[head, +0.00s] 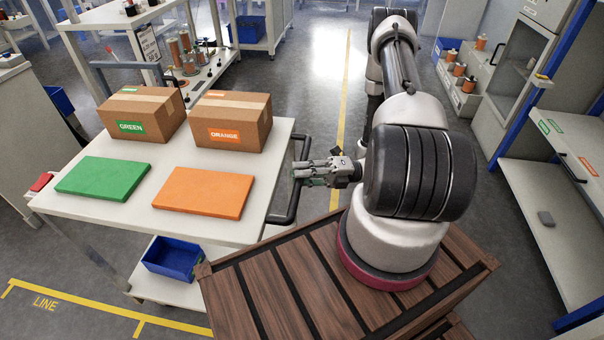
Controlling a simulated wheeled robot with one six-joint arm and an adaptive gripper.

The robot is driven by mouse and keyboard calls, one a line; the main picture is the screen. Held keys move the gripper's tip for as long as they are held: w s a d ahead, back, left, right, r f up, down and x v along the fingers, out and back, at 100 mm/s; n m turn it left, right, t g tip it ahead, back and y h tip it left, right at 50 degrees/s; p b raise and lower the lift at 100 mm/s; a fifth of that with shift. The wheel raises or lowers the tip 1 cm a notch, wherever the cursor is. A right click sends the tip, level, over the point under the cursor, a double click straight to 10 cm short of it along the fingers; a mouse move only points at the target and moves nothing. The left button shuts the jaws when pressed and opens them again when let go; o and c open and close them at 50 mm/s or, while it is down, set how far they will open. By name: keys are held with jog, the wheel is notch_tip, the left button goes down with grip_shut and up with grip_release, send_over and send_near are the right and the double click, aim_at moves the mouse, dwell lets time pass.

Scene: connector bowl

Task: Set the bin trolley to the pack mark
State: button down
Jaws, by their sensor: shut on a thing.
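The bin trolley is a white two-level cart (140,208) at the left, with a dark push handle (287,212) on its right side. A blue bin (172,258) stands on its lower shelf. My gripper (300,173) is shut on the upright bar of that handle, reaching in from the right. The fingers partly hide the bar. A yellow floor outline marked LINE (45,303) lies at the lower left, in front of the trolley. No mark reading PACK shows in this view.
GREEN (140,112) and ORANGE (232,120) cartons and green (103,179) and orange (204,191) slabs rest on the trolley top. A spool cart (185,60) stands close behind. White shelving (550,200) lines the right. Open floor with a yellow line (346,85) runs back mid-view.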

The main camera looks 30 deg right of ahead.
jog(key=shift+s, duration=0.1)
jog(key=c, duration=1.3)
grip_release()
jog(key=shift+d, duration=0.15)
jog(key=v, duration=1.2)
jog(key=shift+f, duration=0.1)
